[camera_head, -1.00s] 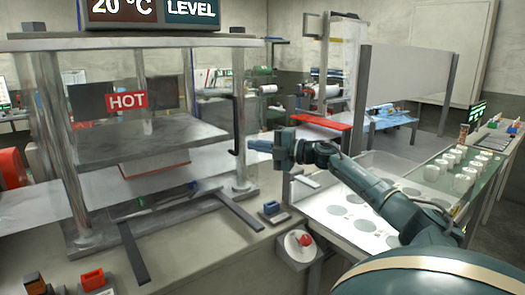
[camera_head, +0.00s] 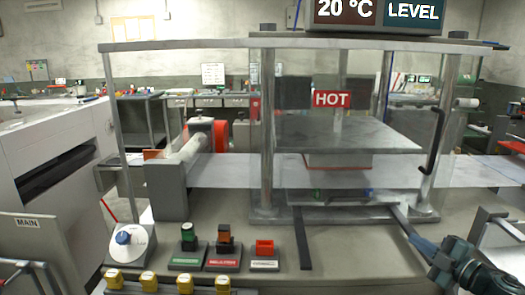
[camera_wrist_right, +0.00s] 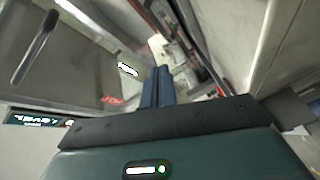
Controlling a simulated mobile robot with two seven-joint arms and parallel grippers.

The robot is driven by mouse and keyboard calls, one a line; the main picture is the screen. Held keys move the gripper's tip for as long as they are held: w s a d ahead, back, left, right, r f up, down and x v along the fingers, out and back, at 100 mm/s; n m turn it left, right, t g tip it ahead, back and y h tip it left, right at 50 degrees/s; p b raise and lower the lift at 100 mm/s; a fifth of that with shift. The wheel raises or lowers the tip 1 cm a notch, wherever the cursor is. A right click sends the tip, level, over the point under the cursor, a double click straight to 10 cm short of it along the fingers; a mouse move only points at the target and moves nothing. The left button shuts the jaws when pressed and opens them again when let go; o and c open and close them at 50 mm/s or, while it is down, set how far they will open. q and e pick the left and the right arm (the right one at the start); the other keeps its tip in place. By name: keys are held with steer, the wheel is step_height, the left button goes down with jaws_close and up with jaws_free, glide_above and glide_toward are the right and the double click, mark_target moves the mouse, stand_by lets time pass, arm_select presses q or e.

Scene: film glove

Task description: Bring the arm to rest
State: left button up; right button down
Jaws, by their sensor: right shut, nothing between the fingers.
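My right gripper (camera_head: 421,244) is at the lower right of the head view, at the front right of the press. Its blue fingers point left towards the press and hold nothing. In the right wrist view the two blue fingers (camera_wrist_right: 157,86) lie together, shut and empty. Part of my dark teal right arm (camera_head: 480,268) shows behind the gripper at the picture's edge; the rest of it is out of frame. My left gripper is not in view.
The press with a HOT sign (camera_head: 332,99) stands on the bench (camera_head: 350,255). A dark bar (camera_head: 302,240) runs forward from it. Buttons, a red block (camera_head: 264,248) and a blue knob (camera_head: 123,237) line the front left. A white machine (camera_head: 50,150) stands at far left.

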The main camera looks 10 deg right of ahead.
steer(key=s+a+f+m+g+h+p, duration=0.15)
steer(key=s+a+f+m, duration=0.3)
steer(key=a+f, duration=0.45)
steer(key=s+a+f+m+g+h, duration=0.15)
steer(key=s+a+f+m, duration=0.25)
steer(key=s+a+f, duration=0.45)
steer(key=s+a+m+g+y, duration=0.1)
steer(key=s+a+m, duration=0.1)
steer(key=a, duration=0.7)
steer(key=s+a+m+g+y+p, duration=0.1)
steer(key=s+a+m+g, duration=0.1)
steer(key=s+a, duration=0.3)
steer(key=a, duration=0.4)
steer(key=shift+s+g, duration=0.2)
steer(key=shift+g, duration=0.1)
steer(key=shift+a+m, duration=0.1)
steer(key=shift+m, duration=0.15)
